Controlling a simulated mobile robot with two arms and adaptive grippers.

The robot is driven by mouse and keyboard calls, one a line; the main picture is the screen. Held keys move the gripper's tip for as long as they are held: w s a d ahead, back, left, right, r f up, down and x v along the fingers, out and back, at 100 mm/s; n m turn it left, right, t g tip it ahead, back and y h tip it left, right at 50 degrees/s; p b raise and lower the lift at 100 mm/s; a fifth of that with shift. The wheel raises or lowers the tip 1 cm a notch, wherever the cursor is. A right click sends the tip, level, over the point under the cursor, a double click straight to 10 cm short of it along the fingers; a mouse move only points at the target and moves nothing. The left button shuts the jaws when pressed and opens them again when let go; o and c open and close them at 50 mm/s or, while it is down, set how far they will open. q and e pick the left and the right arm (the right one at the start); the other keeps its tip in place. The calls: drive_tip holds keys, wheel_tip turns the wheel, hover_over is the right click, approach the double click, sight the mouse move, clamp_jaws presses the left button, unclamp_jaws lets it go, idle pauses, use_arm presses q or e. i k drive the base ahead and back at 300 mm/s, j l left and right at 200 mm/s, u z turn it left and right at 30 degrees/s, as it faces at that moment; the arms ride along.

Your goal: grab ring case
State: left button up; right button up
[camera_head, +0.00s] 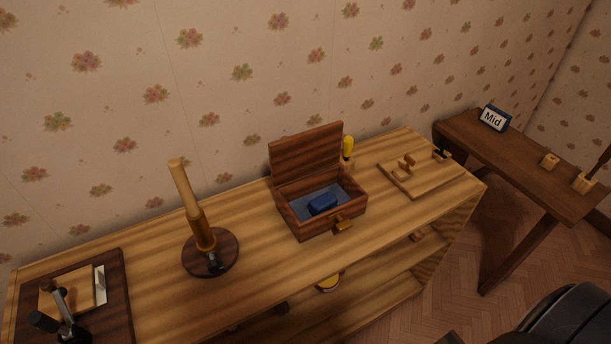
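A small dark blue case (322,203), which looks like the ring case, lies inside an open wooden box (318,228). The box's lid (306,152) stands raised at the back, toward the wall. A brass-coloured clasp (343,224) sticks out at the box's front. The blue case rests on a grey-blue lining and looks shut. The box stands on a striped wooden table (262,262). Neither of my grippers shows in this view.
A wooden post on a round dark base (212,262) stands left of the box. A yellow-topped item (348,146) is behind it; a wooden tray (425,184) is to its right. A framed board (118,300) lies far left. A dark side table (510,160) stands right.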

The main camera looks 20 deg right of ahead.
sight(327, 201)
drive_tip(key=l+u, duration=0.15)
drive_tip(key=l, duration=1.3)
drive_tip(key=k+j, duration=0.05)
